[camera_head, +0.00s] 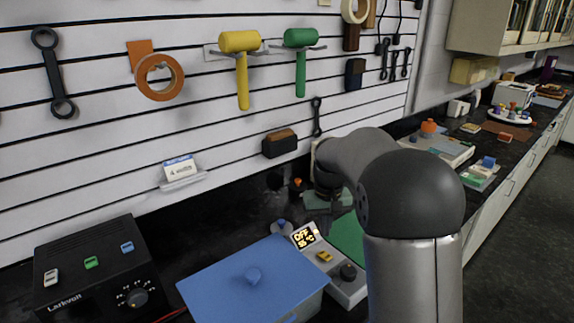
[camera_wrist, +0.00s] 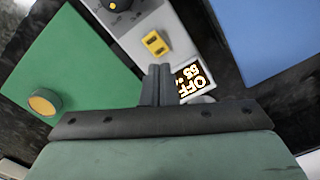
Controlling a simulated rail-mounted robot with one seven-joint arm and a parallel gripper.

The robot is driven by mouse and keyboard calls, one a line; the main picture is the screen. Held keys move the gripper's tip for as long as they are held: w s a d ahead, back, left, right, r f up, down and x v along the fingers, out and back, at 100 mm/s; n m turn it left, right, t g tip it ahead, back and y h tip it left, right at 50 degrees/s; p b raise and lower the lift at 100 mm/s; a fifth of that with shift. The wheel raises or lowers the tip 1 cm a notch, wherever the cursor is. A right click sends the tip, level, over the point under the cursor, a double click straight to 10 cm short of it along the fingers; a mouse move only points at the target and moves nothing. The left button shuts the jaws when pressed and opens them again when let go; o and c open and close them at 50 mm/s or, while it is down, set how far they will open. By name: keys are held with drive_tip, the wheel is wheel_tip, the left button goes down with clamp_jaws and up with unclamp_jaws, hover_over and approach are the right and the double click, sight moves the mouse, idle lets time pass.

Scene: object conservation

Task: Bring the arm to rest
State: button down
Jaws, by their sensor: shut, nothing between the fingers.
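My arm rises from the lower right of the head view and bends over toward the wall side of the counter. My gripper (camera_wrist: 157,84) shows in the wrist view with its two fingers together and nothing between them. The fingers appear above a grey control box (camera_wrist: 133,38) with a yellow switch (camera_wrist: 155,43) and a lit display (camera_wrist: 190,80) reading OFF. I cannot tell whether they touch it. In the head view the gripper's fingers are hidden; its green-grey body (camera_head: 328,200) shows behind the box.
A black Larkvon unit (camera_head: 95,270) stands at the left. Tools hang on the slatted wall (camera_head: 110,120). More items line the counter at right.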

drive_tip(key=s+f, duration=0.1)
drive_tip(key=s, duration=3)
drive_tip(key=shift+a+f+m+t, duration=0.15)
drive_tip(key=shift+f+m+t, duration=0.1)
drive_tip(key=shift+m+t, duration=0.05)
